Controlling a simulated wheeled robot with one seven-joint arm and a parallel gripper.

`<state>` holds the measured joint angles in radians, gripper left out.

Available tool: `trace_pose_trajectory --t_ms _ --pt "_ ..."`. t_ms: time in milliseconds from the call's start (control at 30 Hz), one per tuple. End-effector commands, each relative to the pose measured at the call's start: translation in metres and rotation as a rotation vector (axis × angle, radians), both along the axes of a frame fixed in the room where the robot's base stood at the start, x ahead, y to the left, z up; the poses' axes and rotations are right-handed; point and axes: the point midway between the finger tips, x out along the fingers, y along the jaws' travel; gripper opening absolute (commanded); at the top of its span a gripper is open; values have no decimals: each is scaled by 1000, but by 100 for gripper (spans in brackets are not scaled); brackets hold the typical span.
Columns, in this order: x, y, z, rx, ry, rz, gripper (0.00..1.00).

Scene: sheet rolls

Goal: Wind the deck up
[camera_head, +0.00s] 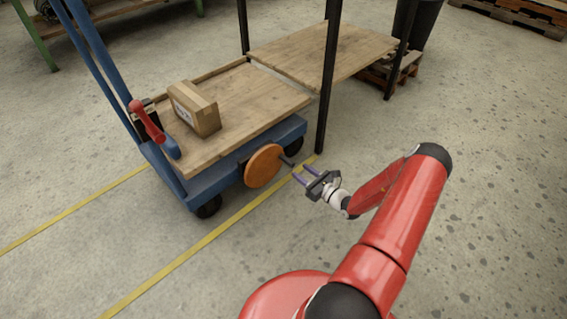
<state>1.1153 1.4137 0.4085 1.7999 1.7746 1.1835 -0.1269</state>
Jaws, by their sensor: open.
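The wooden deck (228,122) sits on a blue wheeled cart (233,173) and carries a cardboard box (194,108). An orange round crank wheel (264,166) is on the cart's near side. A dark handle (287,160) sticks out from the wheel's right edge. My gripper (300,176) is open and empty just right of the wheel, with its fingers pointing left towards the handle. A small gap seems to separate the fingertips from the handle; I cannot tell the depth exactly.
A wooden table (322,50) on black posts stands behind the deck. One post (328,85) rises close to the handle. A red lever (147,121) is on the cart's left. Yellow lines (205,240) mark the floor. The right floor is clear.

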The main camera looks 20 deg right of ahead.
Motion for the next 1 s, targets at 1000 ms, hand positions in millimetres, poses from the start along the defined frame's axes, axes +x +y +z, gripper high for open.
trace_pose_trajectory --t_ms 1000 --pt "73 25 -2 7 1 -9 31"
